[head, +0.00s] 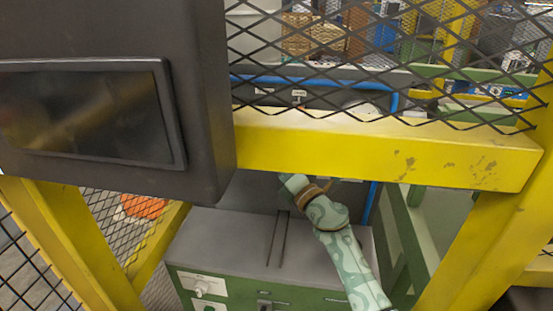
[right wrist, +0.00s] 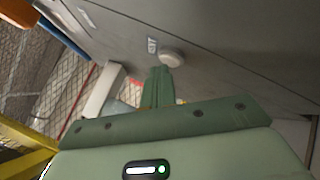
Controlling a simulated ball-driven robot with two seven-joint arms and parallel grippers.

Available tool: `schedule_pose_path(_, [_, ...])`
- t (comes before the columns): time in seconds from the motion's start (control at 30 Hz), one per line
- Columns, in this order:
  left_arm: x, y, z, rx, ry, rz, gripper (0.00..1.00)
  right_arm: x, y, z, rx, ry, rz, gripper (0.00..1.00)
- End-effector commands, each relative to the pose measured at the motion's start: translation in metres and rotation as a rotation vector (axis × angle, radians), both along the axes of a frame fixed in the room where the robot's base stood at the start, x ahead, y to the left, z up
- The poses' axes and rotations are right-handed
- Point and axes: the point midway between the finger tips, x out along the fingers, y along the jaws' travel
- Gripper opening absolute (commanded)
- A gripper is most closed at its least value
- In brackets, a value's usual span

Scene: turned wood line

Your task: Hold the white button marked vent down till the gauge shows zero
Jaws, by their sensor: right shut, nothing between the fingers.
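A white round button (right wrist: 172,58) stands out from a grey panel (right wrist: 235,50) in the right wrist view, with a small label (right wrist: 152,45) beside it. The label is too small to read. My right gripper (right wrist: 160,70) is shut and empty, its fingertips at the near edge of the button. I cannot tell whether they touch it or whether it is pressed in. In the head view my right arm reaches up under the yellow beam, and the button is not seen there. I see no gauge I can make out. My left gripper is not in view.
A yellow beam (head: 380,155) with black mesh (head: 350,60) above crosses over my right arm. A dark box with a screen (head: 85,112) fills the upper left.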

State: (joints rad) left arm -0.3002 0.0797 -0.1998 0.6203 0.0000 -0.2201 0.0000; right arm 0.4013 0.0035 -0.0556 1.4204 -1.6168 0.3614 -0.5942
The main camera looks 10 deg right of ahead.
Motion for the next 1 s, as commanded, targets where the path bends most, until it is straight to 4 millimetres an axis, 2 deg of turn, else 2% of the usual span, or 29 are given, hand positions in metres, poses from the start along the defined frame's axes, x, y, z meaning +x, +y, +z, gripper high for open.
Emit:
schedule_pose_path(0.4, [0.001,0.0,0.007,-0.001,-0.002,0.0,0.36,-0.014,-0.001,-0.001,-0.005,-0.001,-0.004,0.0])
schedule_pose_path(0.77, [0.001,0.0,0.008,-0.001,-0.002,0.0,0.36,-0.018,0.001,-0.003,-0.004,0.001,-0.002,0.0])
schedule_pose_path(1.0, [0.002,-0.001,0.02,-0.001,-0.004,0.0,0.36,-0.039,0.011,-0.001,-0.003,0.001,-0.001,0.0])
